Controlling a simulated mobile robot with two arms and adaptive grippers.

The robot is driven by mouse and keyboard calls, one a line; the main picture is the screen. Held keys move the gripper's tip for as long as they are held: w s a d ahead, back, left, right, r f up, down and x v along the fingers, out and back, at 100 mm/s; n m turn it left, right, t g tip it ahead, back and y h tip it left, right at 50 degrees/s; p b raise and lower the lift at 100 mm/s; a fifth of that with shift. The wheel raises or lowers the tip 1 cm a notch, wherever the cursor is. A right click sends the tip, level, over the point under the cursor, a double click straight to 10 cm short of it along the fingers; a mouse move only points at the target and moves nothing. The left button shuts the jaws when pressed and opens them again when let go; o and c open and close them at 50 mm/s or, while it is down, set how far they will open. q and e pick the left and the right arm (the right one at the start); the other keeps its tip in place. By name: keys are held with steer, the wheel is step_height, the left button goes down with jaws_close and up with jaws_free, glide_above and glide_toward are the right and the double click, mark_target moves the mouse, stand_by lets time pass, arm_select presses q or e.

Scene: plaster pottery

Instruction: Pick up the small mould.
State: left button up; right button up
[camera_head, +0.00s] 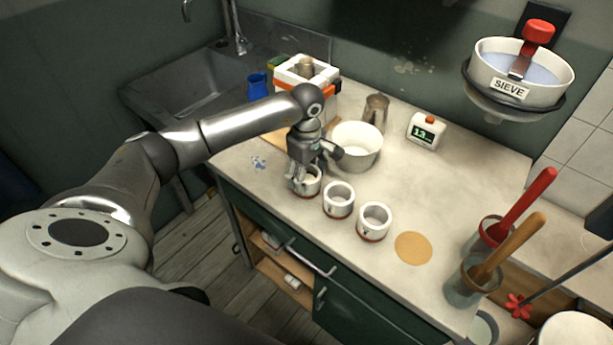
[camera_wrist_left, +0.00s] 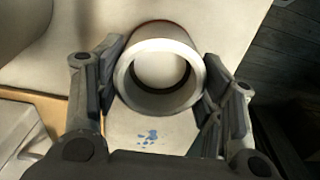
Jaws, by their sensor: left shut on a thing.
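Three white ring-shaped moulds with reddish-brown bases stand in a row near the counter's front edge: the leftmost mould (camera_head: 313,186), the middle mould (camera_head: 339,208) and the right mould (camera_head: 374,226). They look close in size. My left gripper (camera_head: 304,180) is shut on the leftmost mould from above, with one finger on each side. In the left wrist view this mould (camera_wrist_left: 196,88) sits upright between the two fingers, its round opening facing the camera. I cannot tell whether its base touches the counter. My right gripper is not in view.
A white bowl (camera_head: 357,152) stands close behind the gripper, beside a metal cup (camera_head: 376,108). A timer (camera_head: 426,131) stands farther right. A tan disc (camera_head: 413,248) lies right of the moulds. The counter's right middle (camera_head: 465,175) is clear.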

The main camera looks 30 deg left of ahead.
arm_select(q)
steer(key=shift+r, duration=0.15)
steer(key=shift+r+b, duration=0.35)
steer(key=shift+r, duration=0.75)
steer(key=s+a+r+b, duration=0.2)
steer(key=s+r+b, duration=0.3)
steer(key=s+r, duration=0.5)
steer(key=shift+s+a+r, duration=0.25)
steer(key=shift+s+a, duration=0.05)
steer(key=shift+s, duration=1.5)
steer(key=shift+s, duration=0.1)
